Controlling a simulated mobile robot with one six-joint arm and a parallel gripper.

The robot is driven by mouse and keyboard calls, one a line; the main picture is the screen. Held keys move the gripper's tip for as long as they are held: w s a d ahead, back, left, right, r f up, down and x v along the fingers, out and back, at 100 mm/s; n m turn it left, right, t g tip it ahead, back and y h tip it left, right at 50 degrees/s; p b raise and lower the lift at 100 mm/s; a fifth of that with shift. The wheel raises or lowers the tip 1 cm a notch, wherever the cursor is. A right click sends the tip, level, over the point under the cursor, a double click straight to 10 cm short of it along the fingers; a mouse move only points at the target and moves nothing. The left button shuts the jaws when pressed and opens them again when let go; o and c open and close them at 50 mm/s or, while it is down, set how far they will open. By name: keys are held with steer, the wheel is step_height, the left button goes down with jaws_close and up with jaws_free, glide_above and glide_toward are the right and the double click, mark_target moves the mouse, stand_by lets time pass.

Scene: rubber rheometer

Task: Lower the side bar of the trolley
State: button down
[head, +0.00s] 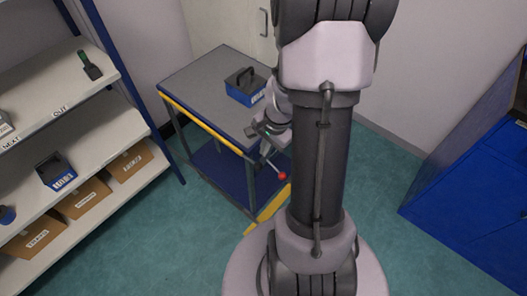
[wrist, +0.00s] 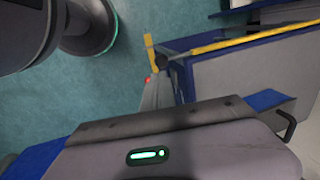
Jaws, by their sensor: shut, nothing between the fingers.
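The trolley (head: 205,85) has a grey top and a blue lower shelf. Its yellow side bar (head: 200,122) runs along the front-left edge at about top height. It also shows in the wrist view (wrist: 232,44). A lever with a red knob (head: 282,176) is at the trolley's near corner. The knob shows small in the wrist view (wrist: 148,79), below a short upright yellow piece (wrist: 150,52). My gripper (head: 263,148) is shut and empty at the near corner, close to the lever. I cannot tell if it touches the lever or bar. My arm hides part of the trolley's right side.
A blue box with a black handle (head: 246,86) stands on the trolley top. A low yellow strip (head: 268,207) lies near the trolley's foot. Shelves (head: 95,122) with boxes stand at left, a blue cabinet (head: 470,185) at right. Green floor (head: 150,235) is free in front.

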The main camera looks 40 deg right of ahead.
steer(key=p+v, duration=0.1)
steer(key=v, duration=0.4)
steer(key=shift+w+r+p, duration=0.15)
steer(key=shift+r+p, duration=0.05)
steer(key=shift+p, duration=0.15)
